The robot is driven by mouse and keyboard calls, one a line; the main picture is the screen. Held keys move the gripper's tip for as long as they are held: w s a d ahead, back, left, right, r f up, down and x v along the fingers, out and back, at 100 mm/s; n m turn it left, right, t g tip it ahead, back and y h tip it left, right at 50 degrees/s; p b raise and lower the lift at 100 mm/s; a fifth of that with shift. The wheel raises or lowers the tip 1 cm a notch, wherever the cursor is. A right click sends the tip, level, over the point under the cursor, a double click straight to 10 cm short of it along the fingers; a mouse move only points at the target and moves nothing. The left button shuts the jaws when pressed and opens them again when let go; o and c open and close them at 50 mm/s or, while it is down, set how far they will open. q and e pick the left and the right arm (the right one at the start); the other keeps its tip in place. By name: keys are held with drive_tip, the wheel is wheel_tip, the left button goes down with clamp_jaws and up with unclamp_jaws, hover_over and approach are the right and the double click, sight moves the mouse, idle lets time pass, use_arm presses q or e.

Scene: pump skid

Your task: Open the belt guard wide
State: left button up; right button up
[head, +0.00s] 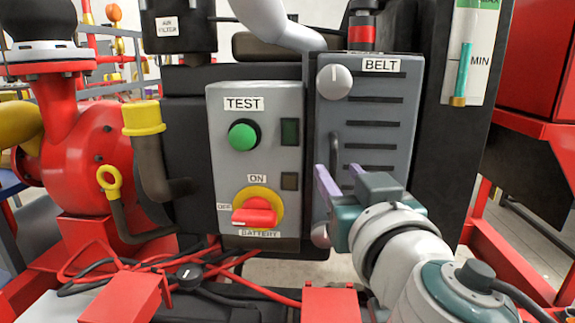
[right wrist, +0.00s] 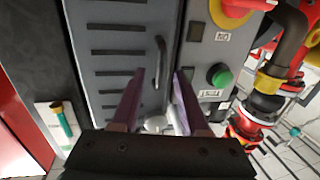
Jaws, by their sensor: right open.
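The belt guard (head: 385,115) is a grey slotted panel labelled BELT, right of centre in the head view, and it looks shut. It also shows in the right wrist view (right wrist: 112,65). A round silver knob (head: 334,82) sits at its upper left corner. A dark vertical bar handle (head: 334,152) is on its left side; it also shows in the right wrist view (right wrist: 161,62). My right gripper (head: 338,172) is open in front of the guard's lower left. In the right wrist view, the handle appears between the purple fingertips, not gripped. My left gripper is out of view.
A grey control box (head: 257,160) with a green TEST button (head: 242,136) and a red battery switch (head: 257,212) stands just left of the guard. A dark panel with a level gauge (head: 466,60) is to the right. Red pump parts (head: 85,150) and cables lie left and below.

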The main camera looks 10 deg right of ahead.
drive_tip(key=shift+w+d, duration=0.1)
drive_tip(key=shift+w, duration=1.2)
drive_tip(key=shift+c, duration=0.2)
clamp_jaws()
